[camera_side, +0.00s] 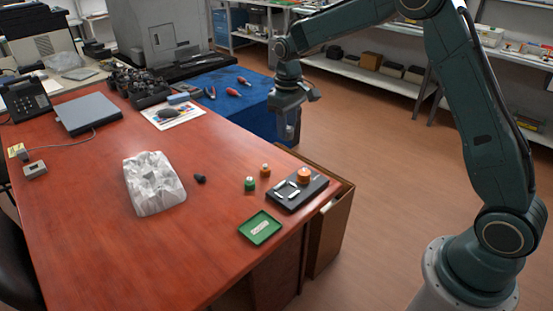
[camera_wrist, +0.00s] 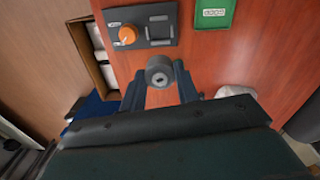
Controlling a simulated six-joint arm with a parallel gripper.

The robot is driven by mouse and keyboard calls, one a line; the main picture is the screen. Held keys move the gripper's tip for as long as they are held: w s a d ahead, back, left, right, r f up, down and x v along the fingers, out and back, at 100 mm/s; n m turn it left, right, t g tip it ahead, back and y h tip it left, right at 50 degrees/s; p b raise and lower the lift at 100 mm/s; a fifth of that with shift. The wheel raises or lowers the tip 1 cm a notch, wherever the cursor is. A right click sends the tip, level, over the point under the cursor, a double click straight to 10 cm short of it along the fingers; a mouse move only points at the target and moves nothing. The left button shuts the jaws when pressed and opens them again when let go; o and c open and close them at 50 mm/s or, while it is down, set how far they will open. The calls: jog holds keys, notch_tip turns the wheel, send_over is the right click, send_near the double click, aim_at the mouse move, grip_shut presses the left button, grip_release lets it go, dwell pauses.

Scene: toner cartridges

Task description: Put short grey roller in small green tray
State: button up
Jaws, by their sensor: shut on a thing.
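In the wrist view my gripper (camera_wrist: 160,84) is shut on the short grey roller (camera_wrist: 158,70), whose round end with a dark centre faces the camera. In the side view the roller is too small to make out between the fingers. The small green tray (camera_side: 261,239) lies flat near the desk's front right edge, apart from my gripper. It also shows at the top of the wrist view (camera_wrist: 226,21), with a pale label inside.
A black device (camera_side: 290,202) with an orange knob sits beside the tray; a green-topped piece (camera_side: 250,184) and an orange-topped piece (camera_side: 265,171) stand close by. A dark small item (camera_side: 200,178) and a crumpled white bag (camera_side: 154,183) lie left. An open carton (camera_side: 330,225) stands beside the desk.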

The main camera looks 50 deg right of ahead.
jog(key=s+a+f, duration=0.3)
jog(key=a+f, duration=1.1)
jog(key=f, duration=0.1)
jog(key=shift+s+a+n, duration=0.25)
jog(key=shift+s+n, duration=0.1)
jog(key=shift+n, duration=0.05)
jog(key=shift+f, duration=0.1)
jog(key=shift+f, duration=2.2)
jog(key=shift+f, duration=0.85)
dwell(0.4)
jog(key=o, duration=1.1)
